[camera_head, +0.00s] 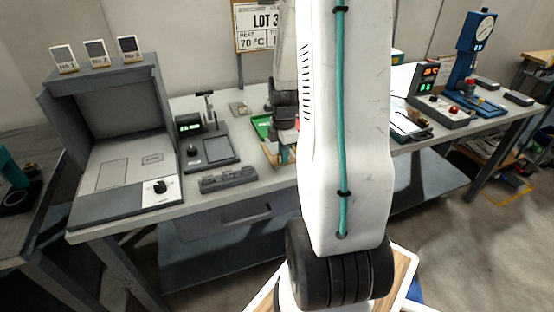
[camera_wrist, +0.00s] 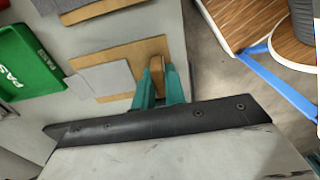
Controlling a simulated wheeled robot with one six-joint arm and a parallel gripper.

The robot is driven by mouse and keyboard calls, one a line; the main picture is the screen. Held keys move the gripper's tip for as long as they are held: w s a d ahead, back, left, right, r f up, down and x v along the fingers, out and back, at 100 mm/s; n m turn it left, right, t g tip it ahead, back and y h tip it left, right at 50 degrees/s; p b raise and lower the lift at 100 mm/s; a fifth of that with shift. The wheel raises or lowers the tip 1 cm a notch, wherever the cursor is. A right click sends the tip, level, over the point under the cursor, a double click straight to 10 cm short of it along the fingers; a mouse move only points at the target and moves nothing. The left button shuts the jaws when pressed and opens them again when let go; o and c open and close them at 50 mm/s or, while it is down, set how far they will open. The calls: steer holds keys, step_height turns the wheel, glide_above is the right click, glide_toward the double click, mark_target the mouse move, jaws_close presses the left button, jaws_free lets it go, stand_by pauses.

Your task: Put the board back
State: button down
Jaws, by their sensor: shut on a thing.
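In the wrist view, a tan board (camera_wrist: 122,54) with a grey patch (camera_wrist: 104,77) lies over or on the grey bench. A light wooden grip piece (camera_wrist: 157,72) stands at its right edge. My gripper (camera_wrist: 161,82) has its teal fingers shut on this piece, one finger each side. In the head view, my gripper (camera_head: 284,155) is low at the bench's front edge, and part of the tan board (camera_head: 270,149) shows beside it. My white arm hides much of the board there. I cannot tell whether the board touches the bench.
A green tray (camera_wrist: 28,62) marked PASS lies left of the board. A second tan-edged grey sheet (camera_wrist: 98,9) lies beyond it. In the head view, a grey booth (camera_head: 105,95), a small scale (camera_head: 208,152) and a grey slotted block (camera_head: 228,179) stand left of my gripper.

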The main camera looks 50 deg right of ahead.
steer(key=shift+w+d+f, duration=0.1)
steer(key=shift+w+f, duration=0.1)
steer(key=shift+f, duration=1.55)
steer(key=shift+f, duration=0.15)
steer(key=c, duration=1.5)
jaws_free()
steer(key=shift+o, duration=0.2)
